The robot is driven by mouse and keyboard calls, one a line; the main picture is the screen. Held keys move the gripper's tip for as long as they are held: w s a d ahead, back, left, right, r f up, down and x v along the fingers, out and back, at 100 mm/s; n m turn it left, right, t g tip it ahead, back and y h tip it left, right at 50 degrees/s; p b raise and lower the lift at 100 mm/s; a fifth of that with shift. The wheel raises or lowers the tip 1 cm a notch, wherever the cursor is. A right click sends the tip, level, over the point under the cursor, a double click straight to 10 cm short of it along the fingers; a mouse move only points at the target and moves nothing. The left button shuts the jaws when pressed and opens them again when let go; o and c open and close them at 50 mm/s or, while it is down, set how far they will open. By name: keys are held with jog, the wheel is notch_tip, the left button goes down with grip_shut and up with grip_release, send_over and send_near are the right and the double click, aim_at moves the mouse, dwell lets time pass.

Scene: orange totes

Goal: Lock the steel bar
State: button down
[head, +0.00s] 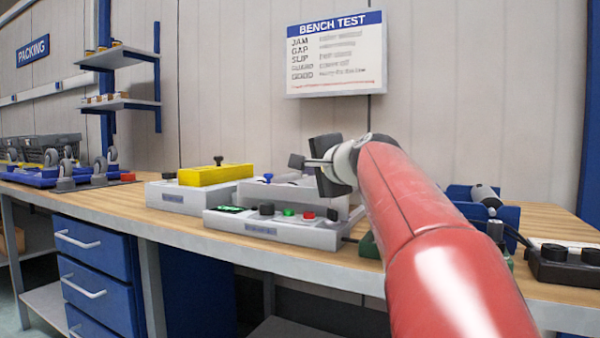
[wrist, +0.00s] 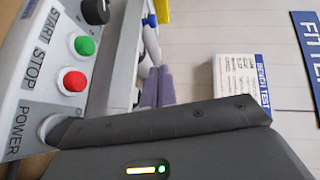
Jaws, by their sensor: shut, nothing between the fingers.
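A grey machine (head: 318,193) with a blue-topped knob (head: 268,178) stands below and left of my gripper. I cannot pick out the steel bar or its lock clearly; my arm and gripper hide part of that area.
A control panel (head: 262,229) with green and red buttons stands in front; its START and STOP labels show in the wrist view (wrist: 40,70). A yellow block (head: 215,175) sits on a grey base at left. Blue fixtures and a black-knobbed box (head: 565,262) stand at right.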

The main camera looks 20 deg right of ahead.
jog(key=s, duration=0.2)
jog(key=shift+s+r, duration=0.2)
jog(key=shift+s, duration=0.2)
jog(key=s+a+f+n+g, duration=0.1)
jog(key=a+f, duration=0.1)
jog(key=s+a+f+n+g+y+p, duration=0.1)
jog(key=s+a+f, duration=0.1)
jog(key=f, duration=0.1)
jog(key=s+a+f+n+g, duration=0.1)
jog(key=a+f+n, duration=0.1)
jog(key=shift+s+a+f+p, duration=0.25)
jog(key=shift+s+f+p, duration=0.05)
jog(key=shift+f+p, duration=0.1)
jog(key=s+a+f+n+g+p, duration=0.1)
jog(key=s+a+f+n+g, duration=0.1)
jog(key=s+f, duration=0.5)
jog(key=s+a+f+n+g+p, duration=0.1)
jog(key=s+a+f+n+g, duration=0.2)
jog(key=s+f+n, duration=0.3)
jog(key=s+a+f+n+g+h+p, duration=0.1)
jog(key=s+a+f+n, duration=0.3)
jog(key=s+f, duration=0.4)
notch_tip(320, 180, down, 5)
jog(key=shift+r+g, duration=0.1)
jog(key=shift+g, duration=0.8)
jog(key=shift+s, duration=0.1)
